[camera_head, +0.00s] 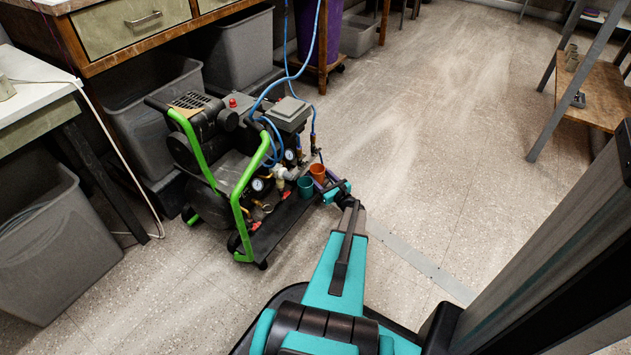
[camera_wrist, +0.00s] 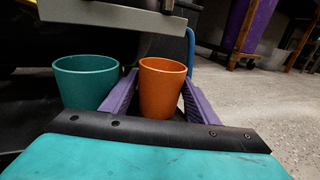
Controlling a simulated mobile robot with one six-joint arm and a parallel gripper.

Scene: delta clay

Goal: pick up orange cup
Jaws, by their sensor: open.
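The orange cup (camera_wrist: 162,88) stands upright between the two purple fingers of my gripper (camera_wrist: 155,92) in the wrist view. The fingers are apart, one on each side of the cup, with a narrow gap showing on the left. Whether the right finger touches the cup, I cannot tell. In the head view the orange cup (camera_head: 318,172) is at the tip of my arm, partly hidden by my gripper (camera_head: 325,183). A teal cup (camera_wrist: 86,82) stands just left of the left finger; it also shows in the head view (camera_head: 305,187).
A compressor with green handles (camera_head: 240,205) and blue hoses stands directly left of the cups. A grey metal part (camera_wrist: 115,17) hangs over the cups in the wrist view. Grey bins (camera_head: 60,250) line the left side. The floor (camera_head: 430,170) to the right is clear.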

